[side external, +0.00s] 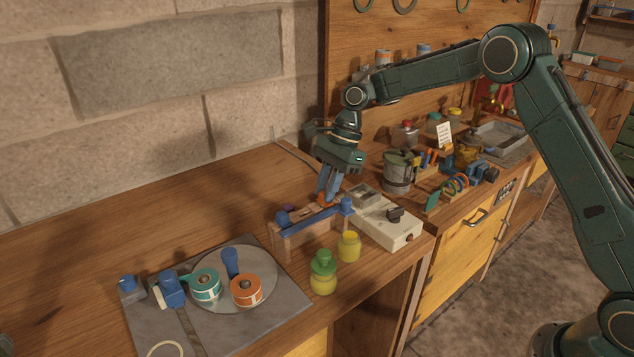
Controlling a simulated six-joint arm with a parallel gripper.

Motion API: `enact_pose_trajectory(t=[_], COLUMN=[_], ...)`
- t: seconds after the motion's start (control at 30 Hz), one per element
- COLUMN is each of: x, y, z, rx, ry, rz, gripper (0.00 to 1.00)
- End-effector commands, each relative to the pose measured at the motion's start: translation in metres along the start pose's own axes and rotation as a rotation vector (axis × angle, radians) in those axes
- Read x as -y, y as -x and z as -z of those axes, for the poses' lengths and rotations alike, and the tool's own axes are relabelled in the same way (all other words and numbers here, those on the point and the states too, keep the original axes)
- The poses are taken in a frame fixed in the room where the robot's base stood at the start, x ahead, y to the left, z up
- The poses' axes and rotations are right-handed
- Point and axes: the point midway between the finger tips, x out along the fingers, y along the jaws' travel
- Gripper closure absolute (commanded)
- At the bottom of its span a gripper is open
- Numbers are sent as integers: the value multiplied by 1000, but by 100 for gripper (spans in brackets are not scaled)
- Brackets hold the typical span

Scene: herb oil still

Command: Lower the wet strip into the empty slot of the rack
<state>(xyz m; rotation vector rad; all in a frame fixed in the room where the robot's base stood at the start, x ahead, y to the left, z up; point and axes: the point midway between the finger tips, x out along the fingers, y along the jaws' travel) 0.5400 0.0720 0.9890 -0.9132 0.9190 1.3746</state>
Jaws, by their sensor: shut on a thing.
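My gripper (325,196) is above the back of a small wooden rack (292,245), fingers pointing down. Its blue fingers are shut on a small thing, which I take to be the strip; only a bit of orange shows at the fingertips. The rack has a blue bar (308,220) along its top and a blue knob at its right end. The rack's slots are too small to make out, and I cannot tell whether the held thing touches the rack.
A cream box with a black knob (402,232) stands close to the right of the rack. A yellow jar (349,246) and a green-topped jar (323,272) stand in front. A grey plate with tape rolls (246,290) lies front left.

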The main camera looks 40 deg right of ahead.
Motion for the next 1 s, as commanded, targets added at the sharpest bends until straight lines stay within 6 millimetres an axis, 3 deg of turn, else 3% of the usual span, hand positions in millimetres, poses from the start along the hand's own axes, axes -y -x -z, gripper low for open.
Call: enact_pose_trajectory(t=[0.43,0.47,0.57,0.6,1.0], x=[0,0,0,0,-2], y=[-5,-5,-4,-4,-5], z=[2,2,2,2,2], rx=[0,0,0,0,-1], ry=[-1,-1,-1,-1,0], rz=[0,0,0,0,-7], gripper=[100,78,58,56,60])
